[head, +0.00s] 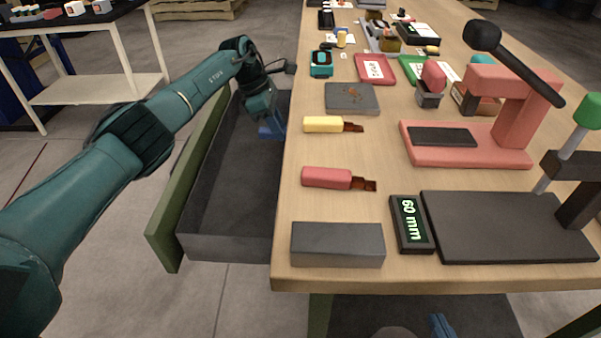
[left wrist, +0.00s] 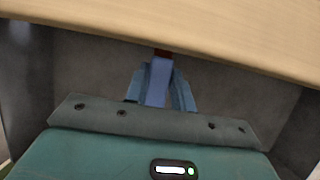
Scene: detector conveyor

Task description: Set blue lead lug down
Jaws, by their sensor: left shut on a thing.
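My left gripper (head: 270,130) reaches down into the open drawer (head: 228,200) at the table's left side. In the left wrist view the gripper (left wrist: 162,95) is shut on the blue lead lug (left wrist: 158,80), whose brown end points toward the table edge. The lug is hardly told apart from the blue fingers in the head view. I cannot tell whether it touches the drawer floor. A yellow lug (head: 323,124) and a red lug (head: 327,177) lie on the tabletop. My right gripper (head: 440,325) shows only partly at the bottom edge.
The wooden table edge (left wrist: 230,40) overhangs close to the left gripper. The drawer has a green front (head: 188,180) and bare dark floor. On the table are a grey block (head: 337,245), a 60 mm display (head: 411,224), a red press (head: 465,150) and a dark plate (head: 500,228).

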